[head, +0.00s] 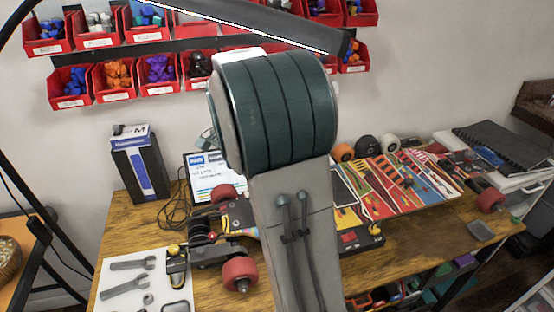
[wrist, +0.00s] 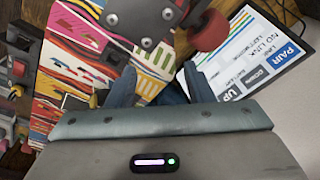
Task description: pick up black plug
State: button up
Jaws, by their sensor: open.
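I cannot pick out the black plug for certain in either view. In the head view, a coil of thin black cable (head: 175,212) lies on the wooden table beside a lit screen (head: 207,167); no plug end is clear there. My gripper (wrist: 160,82) shows in the wrist view with its two blue-grey fingers apart and nothing visibly held between them. The fingers are in front of a striped skateboard deck (wrist: 75,55) with a metal truck. In the head view my gripper is hidden behind my own arm.
A skateboard with red wheels (head: 240,273) is on the table. A dark box (head: 140,168) stands at the back left, and a tool sheet (head: 112,269) lies at the front left. Patterned boards (head: 372,178) are on the right. Red bins (head: 115,80) line the wall.

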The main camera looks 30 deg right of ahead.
jog(key=w+d+f+m+g+h, duration=0.1)
jog(key=w+d+f+m+h, duration=0.1)
jog(key=w+d+f+m, duration=0.35)
jog(key=w+d+f+m+g+h, duration=0.1)
jog(key=w+d+f+m, duration=0.15)
jog(key=w, duration=0.55)
jog(key=s+d+f+p, duration=0.1)
jog(key=d, duration=0.3)
jog(key=s+d+f+p, duration=0.1)
jog(key=d+f, duration=0.1)
jog(key=d, duration=0.2)
jog(key=s+d+f+p, duration=0.1)
jog(key=d+f, duration=0.1)
jog(key=d, duration=0.2)
jog(key=shift+d+f, duration=0.1)
jog(key=shift+d, duration=0.2)
grip_shut()
